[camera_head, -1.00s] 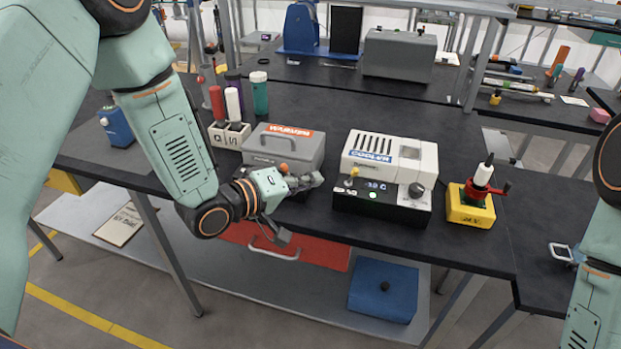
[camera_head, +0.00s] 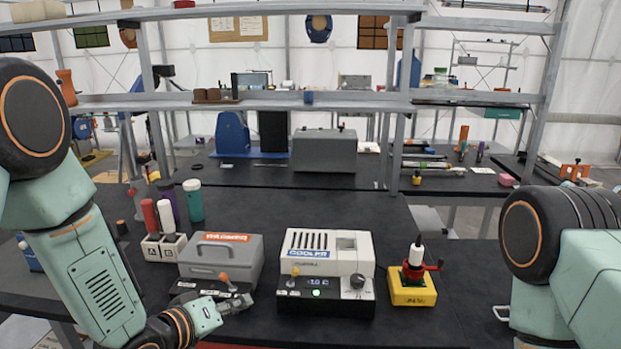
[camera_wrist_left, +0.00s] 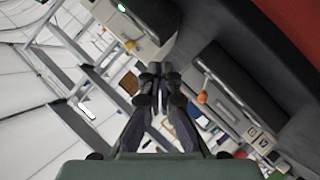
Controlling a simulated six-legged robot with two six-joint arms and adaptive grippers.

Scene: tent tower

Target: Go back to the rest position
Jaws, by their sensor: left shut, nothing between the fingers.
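My left gripper (camera_head: 240,303) is low in the head view, in front of the grey warmer box (camera_head: 222,255), with its fingers together and empty. It also shows in the left wrist view (camera_wrist_left: 158,72), its dark fingers closed in the middle of the picture. The white cooler box (camera_head: 326,252) with a lit display stands to the right of the warmer. My right arm (camera_head: 570,265) comes in at the right edge of the head view; its gripper is out of the picture.
A metal shelf frame (camera_head: 260,105) rises behind. The bench middle, behind the boxes, is clear.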

